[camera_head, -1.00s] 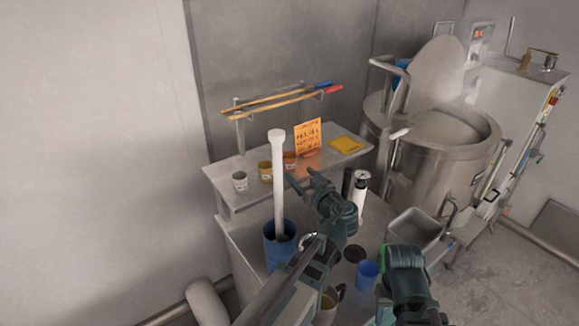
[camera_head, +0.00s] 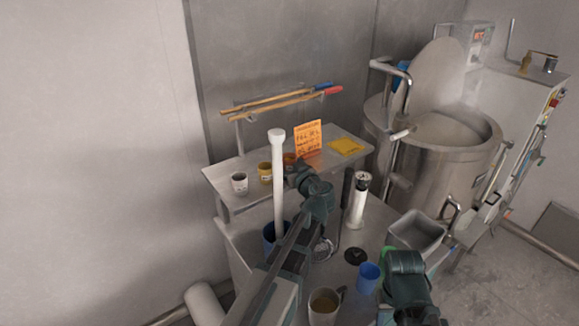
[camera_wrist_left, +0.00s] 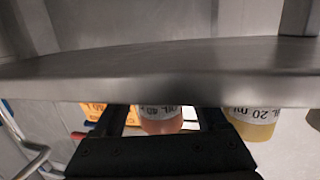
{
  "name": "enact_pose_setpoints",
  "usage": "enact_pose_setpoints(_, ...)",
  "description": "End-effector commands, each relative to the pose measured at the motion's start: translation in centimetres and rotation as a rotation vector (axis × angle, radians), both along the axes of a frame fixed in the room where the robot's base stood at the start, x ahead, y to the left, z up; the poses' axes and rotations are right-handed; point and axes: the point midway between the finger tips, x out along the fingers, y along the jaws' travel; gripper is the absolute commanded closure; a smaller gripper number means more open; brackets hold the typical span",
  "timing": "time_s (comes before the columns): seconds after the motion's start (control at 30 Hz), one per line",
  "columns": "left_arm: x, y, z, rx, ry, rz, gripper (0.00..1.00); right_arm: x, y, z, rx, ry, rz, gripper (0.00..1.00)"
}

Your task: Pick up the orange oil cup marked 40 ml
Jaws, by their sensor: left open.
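The orange oil cup (camera_head: 289,158) stands on the raised steel shelf, right of the yellow cup and partly hidden by my left gripper. In the left wrist view, which looks upside down, the orange cup (camera_wrist_left: 161,121) has a label reading "OIL 40". My left gripper (camera_head: 291,172) is open at the shelf's front edge. In the wrist view its dark fingers reach toward the cup, one on each side. I cannot tell whether they touch it. My right gripper does not show; only part of that arm does.
A yellow cup marked 20 ml (camera_head: 265,172) stands close beside, also in the wrist view (camera_wrist_left: 253,123). A white cup (camera_head: 239,183) is farther left. An orange sign (camera_head: 309,138) and yellow cloth (camera_head: 346,146) are behind and right. A tall white rod (camera_head: 278,190) rises nearby.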

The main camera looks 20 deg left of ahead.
Motion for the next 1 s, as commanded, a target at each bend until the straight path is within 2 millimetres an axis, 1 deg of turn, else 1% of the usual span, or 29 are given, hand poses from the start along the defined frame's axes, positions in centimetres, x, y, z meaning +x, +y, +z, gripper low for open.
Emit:
enact_pose_setpoints(0.03,0.72,0.56,-0.23,-0.001,-0.001,0.000,0.25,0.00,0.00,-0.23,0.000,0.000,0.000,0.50)
enact_pose_setpoints(0.1,0.99,0.96,-0.27,-0.001,-0.001,0.000,0.25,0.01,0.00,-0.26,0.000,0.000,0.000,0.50)
enact_pose_setpoints(0.3,0.92,1.01,-0.21,0.000,0.000,-0.001,0.25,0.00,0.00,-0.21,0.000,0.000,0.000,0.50)
enact_pose_setpoints(0.37,0.92,1.00,-0.21,0.000,0.000,-0.001,0.34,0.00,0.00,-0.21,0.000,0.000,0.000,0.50)
enact_pose_setpoints(0.5,0.92,0.98,-0.20,0.000,0.000,-0.001,0.60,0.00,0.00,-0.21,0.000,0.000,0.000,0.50)
enact_pose_setpoints(0.67,0.91,0.98,-0.20,0.000,0.000,-0.001,0.88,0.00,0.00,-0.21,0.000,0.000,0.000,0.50)
enact_pose_setpoints(0.7,0.92,0.97,-0.20,0.000,0.000,-0.001,0.96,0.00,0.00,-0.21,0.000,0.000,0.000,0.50)
enact_pose_setpoints(1.0,0.91,0.96,-0.13,0.001,-0.001,-0.001,0.97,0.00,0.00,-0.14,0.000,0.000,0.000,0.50)
